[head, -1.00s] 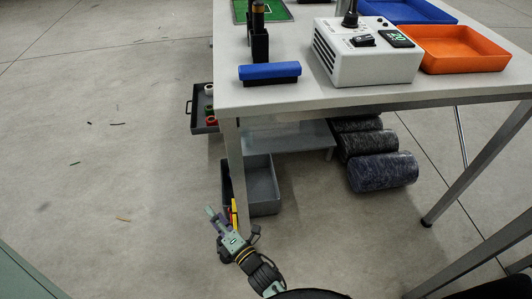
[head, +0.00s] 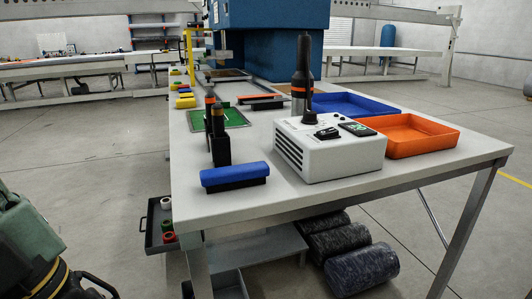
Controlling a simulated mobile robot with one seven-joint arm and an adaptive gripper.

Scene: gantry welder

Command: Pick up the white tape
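The white tape (head: 166,203) is a small white roll at the far end of a dark grey tray (head: 149,238) low at the left side of the table. A green roll (head: 168,224) and a red roll (head: 169,237) lie nearer in the same tray. The table's edge and leg are close on the tray's right and hide part of it. Part of my arm shows at the lower left, apart from the tray. My gripper's fingertips cannot be made out in the head view.
The white table (head: 290,205) carries a blue-topped block (head: 235,176), a white control box (head: 330,155), an orange tray (head: 412,136) and a blue tray (head: 350,103). Dark rolls (head: 362,270) lie beneath it. The floor left of the tray is clear.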

